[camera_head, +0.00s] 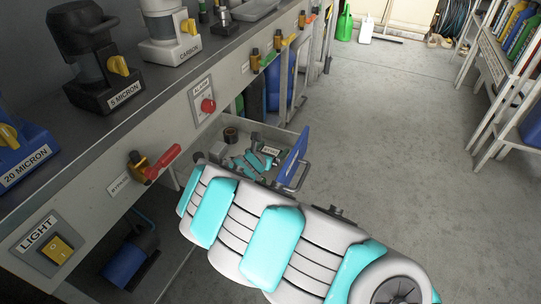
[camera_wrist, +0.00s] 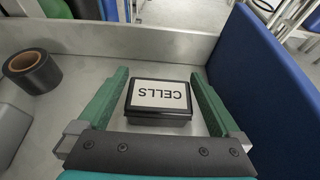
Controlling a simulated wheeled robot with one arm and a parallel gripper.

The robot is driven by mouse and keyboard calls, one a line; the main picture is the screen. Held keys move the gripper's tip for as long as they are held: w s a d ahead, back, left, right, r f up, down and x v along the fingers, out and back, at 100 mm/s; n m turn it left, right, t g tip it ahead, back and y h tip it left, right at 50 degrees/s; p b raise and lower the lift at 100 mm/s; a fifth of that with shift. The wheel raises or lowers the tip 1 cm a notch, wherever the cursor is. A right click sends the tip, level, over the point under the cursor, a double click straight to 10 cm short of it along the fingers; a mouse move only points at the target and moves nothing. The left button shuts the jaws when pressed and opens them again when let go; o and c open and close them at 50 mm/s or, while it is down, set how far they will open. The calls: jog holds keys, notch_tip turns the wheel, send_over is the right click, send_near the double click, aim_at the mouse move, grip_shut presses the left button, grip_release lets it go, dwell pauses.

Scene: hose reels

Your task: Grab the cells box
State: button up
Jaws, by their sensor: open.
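The cells box (camera_wrist: 159,98) is a small black box with a white top label reading CELLS, upside down in the wrist view. It lies in an open grey drawer (camera_wrist: 150,38). My gripper (camera_wrist: 158,84) is open, with one green finger on each side of the box and a gap on both sides. Whether the fingertips are level with the box is hard to tell. In the head view the box (camera_head: 270,151) shows small in the drawer, beside my gripper (camera_head: 256,160). My arm hides part of the drawer's near side.
A roll of black tape (camera_wrist: 32,72) lies in the drawer to the left. The blue drawer front (camera_wrist: 268,75) rises close on the right. In the head view, a bench (camera_head: 150,95) with valves and filters runs along the left. The floor (camera_head: 400,120) is clear on the right.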

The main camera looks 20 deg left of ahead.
jog(key=c, duration=1.1)
jog(key=shift+c, duration=0.2)
